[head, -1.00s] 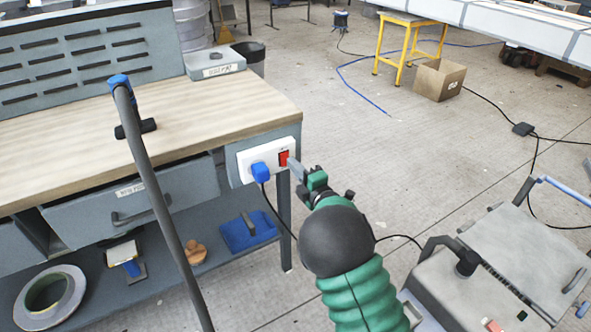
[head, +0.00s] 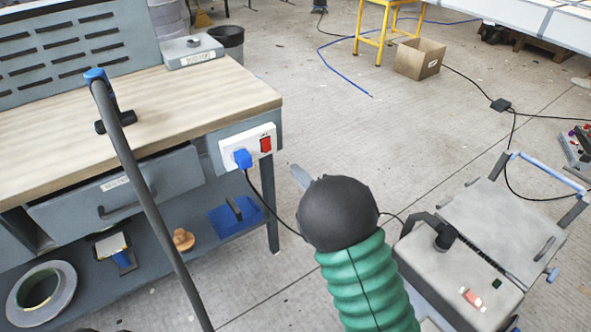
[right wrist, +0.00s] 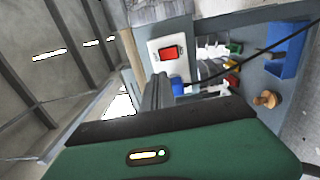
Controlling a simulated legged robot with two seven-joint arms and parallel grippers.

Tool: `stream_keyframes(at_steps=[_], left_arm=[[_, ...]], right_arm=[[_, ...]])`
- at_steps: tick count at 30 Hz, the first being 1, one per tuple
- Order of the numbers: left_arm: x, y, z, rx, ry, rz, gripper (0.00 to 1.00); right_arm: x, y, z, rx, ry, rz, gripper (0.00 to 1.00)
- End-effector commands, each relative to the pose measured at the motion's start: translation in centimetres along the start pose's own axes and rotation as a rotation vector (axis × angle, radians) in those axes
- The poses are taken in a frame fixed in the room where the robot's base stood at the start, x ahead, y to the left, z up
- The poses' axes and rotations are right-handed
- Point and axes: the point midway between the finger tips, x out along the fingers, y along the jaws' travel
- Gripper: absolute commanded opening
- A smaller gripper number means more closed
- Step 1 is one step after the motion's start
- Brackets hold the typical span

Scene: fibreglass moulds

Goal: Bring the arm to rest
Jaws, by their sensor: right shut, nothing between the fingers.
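My right arm, with a green ribbed sleeve and a black rounded wrist, stands in the middle of the head view. My right gripper (head: 301,178) shows there only as a grey finger tip past the wrist, most of it hidden. In the right wrist view the gripper's fingers (right wrist: 158,90) are together and empty. They point toward the white socket panel with a red switch (head: 265,144) and a blue plug (head: 242,158), with a gap in the head view. The red switch also shows in the right wrist view (right wrist: 170,53). My left gripper is not in view.
The workbench (head: 160,105) stands at the left, with a blue tray (head: 232,217) and a tape roll (head: 42,296) on its lower shelf. A grey wheeled machine (head: 490,235) stands at the right. A cardboard box (head: 419,60) sits behind on open floor.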

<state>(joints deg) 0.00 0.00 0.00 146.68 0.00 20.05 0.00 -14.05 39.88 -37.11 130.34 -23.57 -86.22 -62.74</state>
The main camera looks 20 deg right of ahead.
Motion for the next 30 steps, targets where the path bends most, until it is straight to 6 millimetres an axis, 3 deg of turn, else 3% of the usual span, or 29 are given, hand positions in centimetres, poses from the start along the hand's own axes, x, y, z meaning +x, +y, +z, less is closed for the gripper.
stream_keyframes(at_steps=[8, 11, 13, 18, 22, 29, 30], left_arm=[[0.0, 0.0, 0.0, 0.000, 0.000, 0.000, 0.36], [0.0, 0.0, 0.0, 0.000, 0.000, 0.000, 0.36], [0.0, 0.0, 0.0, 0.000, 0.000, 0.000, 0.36], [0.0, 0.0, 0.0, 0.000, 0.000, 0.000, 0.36], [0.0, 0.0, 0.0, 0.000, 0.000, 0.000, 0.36], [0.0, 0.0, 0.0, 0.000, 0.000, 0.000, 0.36], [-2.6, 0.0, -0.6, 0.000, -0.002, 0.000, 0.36]], right_arm=[[-0.1, -0.5, 0.5, 0.064, -0.039, -0.034, 0.00], [-0.8, -2.3, 1.6, 0.265, -0.161, -0.144, 0.00], [-2.2, -4.5, 1.8, 0.481, -0.287, -0.260, 0.00], [-8.6, -9.4, -1.4, 0.964, -0.603, -0.545, 0.00], [-14.0, -11.2, -4.9, 1.192, -0.813, -0.712, 0.00], [-24.0, -11.8, -10.9, 1.413, -1.181, -0.943, 0.00], [-24.0, -9.2, -10.9, 1.417, -1.190, -0.945, 0.00]])
